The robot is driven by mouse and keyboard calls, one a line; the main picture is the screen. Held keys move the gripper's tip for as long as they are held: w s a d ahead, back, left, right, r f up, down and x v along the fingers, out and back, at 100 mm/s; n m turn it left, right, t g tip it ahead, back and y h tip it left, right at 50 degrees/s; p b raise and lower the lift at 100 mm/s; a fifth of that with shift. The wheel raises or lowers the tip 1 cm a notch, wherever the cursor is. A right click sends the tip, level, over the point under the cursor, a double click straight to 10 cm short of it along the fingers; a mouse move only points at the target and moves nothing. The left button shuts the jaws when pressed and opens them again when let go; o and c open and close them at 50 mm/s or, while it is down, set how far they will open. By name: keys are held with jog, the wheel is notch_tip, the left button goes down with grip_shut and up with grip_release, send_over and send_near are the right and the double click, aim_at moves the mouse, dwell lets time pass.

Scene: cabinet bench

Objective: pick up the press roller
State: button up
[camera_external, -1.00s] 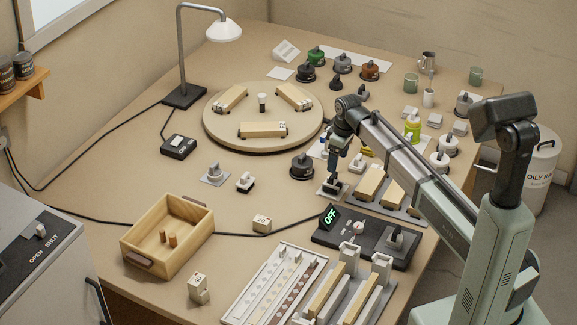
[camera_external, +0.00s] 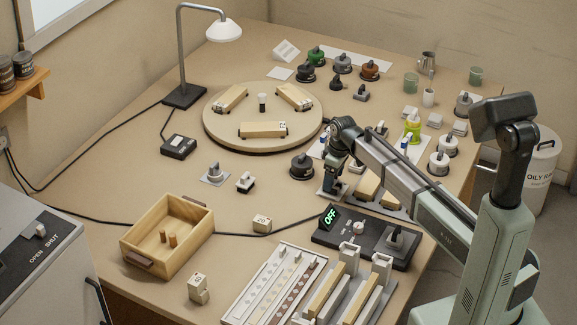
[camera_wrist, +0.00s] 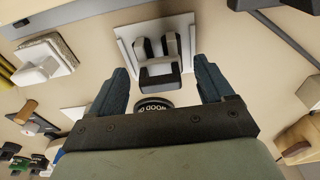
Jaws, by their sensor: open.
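A small dark and grey piece with pale upright parts, which I take to be the press roller (camera_wrist: 160,72), stands on a pale square plate (camera_wrist: 125,42). In the wrist view it lies between and just beyond my gripper's blue fingers, with a finger on either side. My gripper (camera_wrist: 162,80) is open and holds nothing. In the external view my gripper (camera_external: 331,186) points down low over the plate, right of the black round pot (camera_external: 302,166), and largely hides the piece. I cannot tell whether the fingers touch it.
A black control box (camera_external: 340,241) with a green OFF display stands just in front of my gripper. Wooden blocks (camera_external: 367,187) lie close on its right. A round turntable (camera_external: 220,125) stands behind left.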

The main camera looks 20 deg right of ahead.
jog(key=shift+c, duration=0.4)
jog(key=c, duration=1.2)
